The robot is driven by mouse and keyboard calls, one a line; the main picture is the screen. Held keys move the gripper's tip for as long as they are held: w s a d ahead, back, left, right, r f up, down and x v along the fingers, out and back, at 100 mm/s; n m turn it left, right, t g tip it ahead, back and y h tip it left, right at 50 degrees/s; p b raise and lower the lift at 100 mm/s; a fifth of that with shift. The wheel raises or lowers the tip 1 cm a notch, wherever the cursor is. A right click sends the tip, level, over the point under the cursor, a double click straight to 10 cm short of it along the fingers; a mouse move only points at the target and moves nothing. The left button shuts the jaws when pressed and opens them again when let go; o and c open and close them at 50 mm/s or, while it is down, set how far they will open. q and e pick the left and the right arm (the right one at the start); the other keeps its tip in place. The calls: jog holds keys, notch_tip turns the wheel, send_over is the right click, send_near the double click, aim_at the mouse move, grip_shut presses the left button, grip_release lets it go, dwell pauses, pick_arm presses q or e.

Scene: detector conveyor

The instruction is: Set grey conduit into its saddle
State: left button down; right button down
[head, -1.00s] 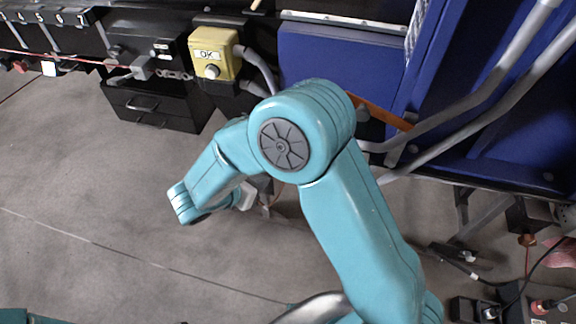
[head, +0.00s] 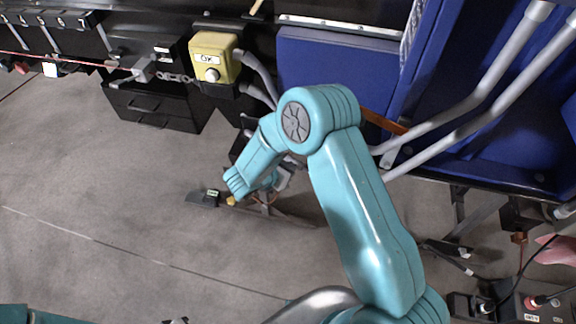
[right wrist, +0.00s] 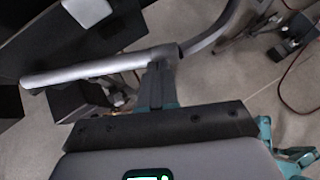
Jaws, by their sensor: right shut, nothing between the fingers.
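A grey conduit (right wrist: 95,70) runs from the left to the fingertips of my right gripper (right wrist: 158,72) in the right wrist view. Past them, a darker grey tube curves up and right. The right gripper is shut with nothing between its fingers. Its tips overlap the conduit in the picture; I cannot tell whether they touch. In the head view my teal right arm hides most of this gripper. Grey pipes (head: 485,85) slope across the blue panel there. I cannot make out the saddle. Only a dark scrap at the bottom edge may be my left gripper.
A blue panel (head: 335,62) is behind my arm. Cables and a dark box (head: 468,307) lie at the lower right. The floor at left is clear.

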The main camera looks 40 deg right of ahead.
jog(key=d+b, duration=0.1)
jog(key=b, duration=0.1)
jog(key=d+n+t+b, duration=0.1)
jog(key=d, duration=0.1)
jog(key=d+f+n+t+y+b, duration=0.1)
jog(key=b, duration=0.1)
jog(key=shift+w+d+b, duration=0.3)
jog(key=shift+w+d, duration=0.1)
jog(key=shift+n+t+y, duration=0.3)
jog(key=shift+n+t, duration=0.3)
jog(key=shift+n, duration=0.3)
jog(key=d+b, duration=0.1)
jog(key=w+d+r, duration=0.1)
jog(key=d, duration=0.1)
jog(key=w+d+b, duration=0.1)
jog(key=shift+w+d+r+b, duration=0.1)
jog(key=shift+d+r+b, duration=0.1)
jog(key=shift+r+b, duration=0.1)
